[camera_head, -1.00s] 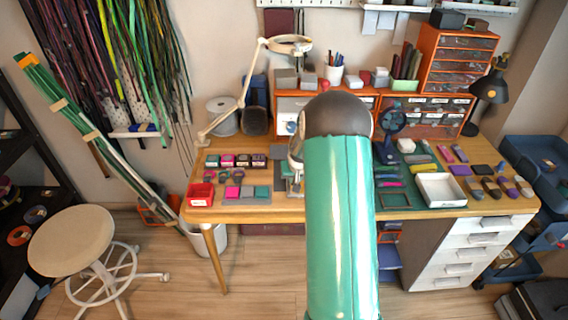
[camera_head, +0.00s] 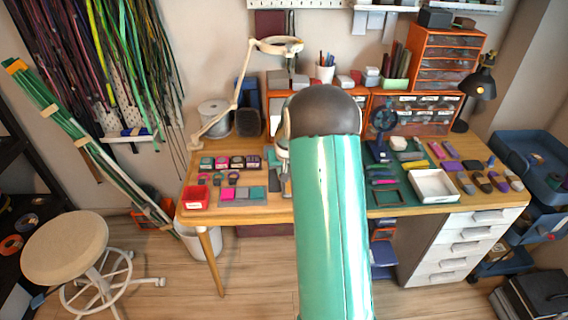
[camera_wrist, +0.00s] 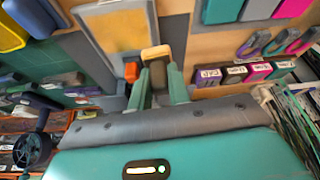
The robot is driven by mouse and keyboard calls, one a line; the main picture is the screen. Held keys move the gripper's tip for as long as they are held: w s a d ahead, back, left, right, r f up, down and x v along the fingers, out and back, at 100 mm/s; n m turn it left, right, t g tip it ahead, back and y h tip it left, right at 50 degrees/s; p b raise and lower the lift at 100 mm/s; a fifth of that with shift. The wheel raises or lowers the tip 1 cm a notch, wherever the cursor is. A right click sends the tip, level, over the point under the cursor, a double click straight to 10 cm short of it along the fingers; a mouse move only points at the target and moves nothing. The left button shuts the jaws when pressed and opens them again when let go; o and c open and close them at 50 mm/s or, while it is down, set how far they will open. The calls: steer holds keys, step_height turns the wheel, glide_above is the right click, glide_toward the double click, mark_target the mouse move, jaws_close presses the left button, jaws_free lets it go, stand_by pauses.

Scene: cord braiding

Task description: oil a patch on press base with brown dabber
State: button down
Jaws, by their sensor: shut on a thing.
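In the wrist view my gripper (camera_wrist: 160,92) has its two green fingers shut on a brown dabber (camera_wrist: 158,76), a dark brown body with a tan pad at its far end. The pad lies beside the grey press base (camera_wrist: 97,8), close to its edge. A yellowish-tan patch (camera_wrist: 125,30) covers much of the base. I cannot tell whether the pad touches the base. In the head view my green arm hides the gripper, the dabber and most of the press.
A small orange block (camera_wrist: 131,72) sits left of the fingers. Labelled blocks (camera_wrist: 232,74) and coloured rings stand to the right. On the desk are a magnifier lamp (camera_head: 240,85), a red bin (camera_head: 195,197), a white tray (camera_head: 434,186) and a small blue fan (camera_head: 384,120).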

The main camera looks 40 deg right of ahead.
steer(key=shift+r, duration=1.7)
steer(key=shift+w, duration=0.1)
